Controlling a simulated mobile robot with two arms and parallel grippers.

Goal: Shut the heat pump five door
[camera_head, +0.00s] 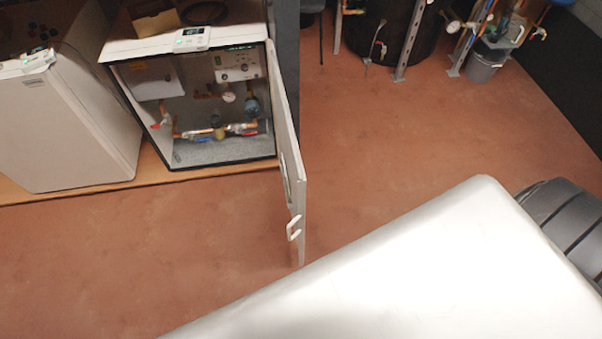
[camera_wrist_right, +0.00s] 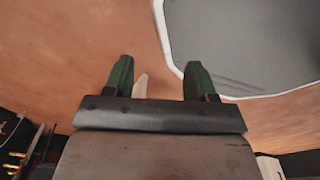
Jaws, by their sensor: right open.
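The open heat pump (camera_head: 215,105) stands at the back left in the head view, with its pipes, gauge and valves showing inside. Its door (camera_head: 287,150) is hinged at the cabinet's right side and swung wide out toward me, seen nearly edge-on. A white handle (camera_head: 294,228) is near the door's free end. My right gripper (camera_wrist_right: 157,70) is open in the right wrist view, its two green fingers apart. A small white piece (camera_wrist_right: 140,86) shows between the fingers; I cannot tell whether it is the handle. My left gripper is not in view.
Another white unit (camera_head: 65,125), closed, stands left of the open one on a wooden base (camera_head: 60,193). A dark tank (camera_head: 400,30), pipes and a grey bucket (camera_head: 484,66) are at the back right. My white arm covers the lower right. Reddish floor (camera_head: 400,140) is clear between.

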